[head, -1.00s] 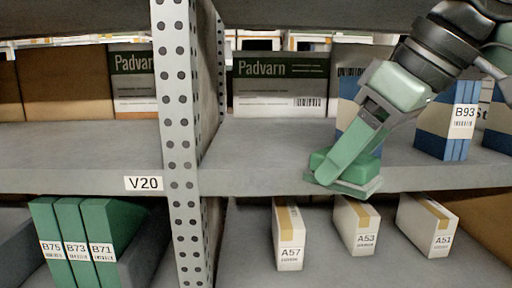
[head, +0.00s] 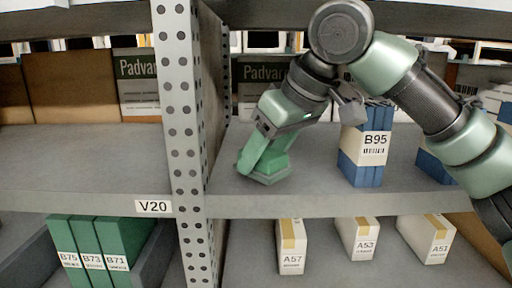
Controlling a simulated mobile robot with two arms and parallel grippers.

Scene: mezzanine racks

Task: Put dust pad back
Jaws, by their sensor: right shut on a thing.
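My right gripper (head: 262,160) reaches in from the right over the upper shelf, pointing down and to the left. It is shut on a green block-like thing, which looks like the dust pad (head: 272,172). The pad is partly hidden by the similarly green fingers. It is close to the bare shelf surface, between the perforated post and the blue B95 binders. I cannot tell whether it touches the shelf. My left gripper is not in view.
The perforated post (head: 183,130) stands left of my gripper. Blue binders marked B95 (head: 366,160) stand to its right. The upper shelf (head: 300,190) is bare around the pad. Padvarn boxes (head: 262,90) stand behind. White boxes (head: 291,245) and green binders (head: 92,250) are below.

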